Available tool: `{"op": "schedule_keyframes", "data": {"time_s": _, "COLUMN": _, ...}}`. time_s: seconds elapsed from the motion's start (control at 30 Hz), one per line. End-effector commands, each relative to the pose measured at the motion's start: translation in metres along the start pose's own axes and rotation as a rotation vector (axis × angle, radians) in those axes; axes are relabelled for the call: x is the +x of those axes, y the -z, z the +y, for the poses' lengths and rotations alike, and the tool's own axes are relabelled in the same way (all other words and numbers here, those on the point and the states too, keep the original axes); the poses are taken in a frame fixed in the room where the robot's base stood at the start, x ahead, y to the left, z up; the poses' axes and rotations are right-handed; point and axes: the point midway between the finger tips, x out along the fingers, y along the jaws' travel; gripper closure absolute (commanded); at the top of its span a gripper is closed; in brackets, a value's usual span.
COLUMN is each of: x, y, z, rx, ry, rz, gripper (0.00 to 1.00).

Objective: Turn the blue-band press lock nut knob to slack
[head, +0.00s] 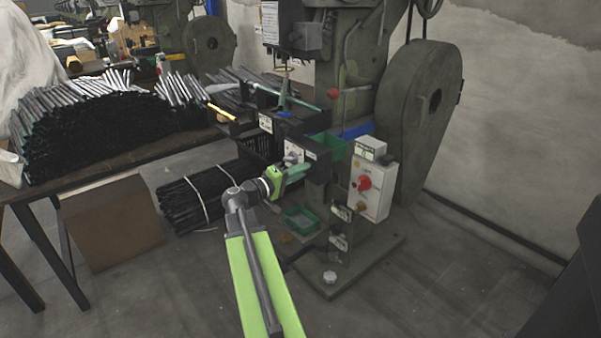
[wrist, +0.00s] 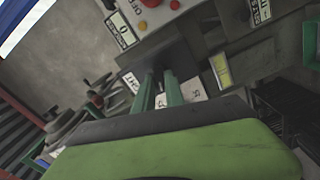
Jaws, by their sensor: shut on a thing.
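The press (head: 327,190) stands in the middle of the head view, dark green-grey, with a blue band (head: 357,131) across its body. My gripper (head: 304,168) reaches in against the press front, just below a white dial plate (head: 292,152). In the wrist view my gripper's two green fingers (wrist: 161,80) are close together, with their tips at a dark part of the press. They are shut on the lock nut knob, which is mostly hidden between and behind them. White scale plates (wrist: 192,88) show beside the fingers. The knob's setting cannot be read.
A white control box (head: 372,188) with a red knob hangs right of my gripper. A lever with a red ball (head: 333,93) is above. A table of dark rods (head: 100,130) stands left, with bundled rods (head: 195,200) on the floor. Floor at the front right is clear.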

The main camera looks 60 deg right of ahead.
Motion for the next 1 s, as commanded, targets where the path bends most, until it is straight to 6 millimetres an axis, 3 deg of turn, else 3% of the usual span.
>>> {"op": "schedule_keyframes", "data": {"time_s": 0.4, "x": 0.0006, "y": 0.0026, "z": -0.0004, "rx": -0.249, "ry": -0.003, "rz": 0.007, "gripper": 1.00}}
{"op": "schedule_keyframes", "data": {"time_s": 1.0, "x": 0.0012, "y": 0.0022, "z": -0.0002, "rx": -0.313, "ry": -0.004, "rz": 0.006, "gripper": 1.00}}
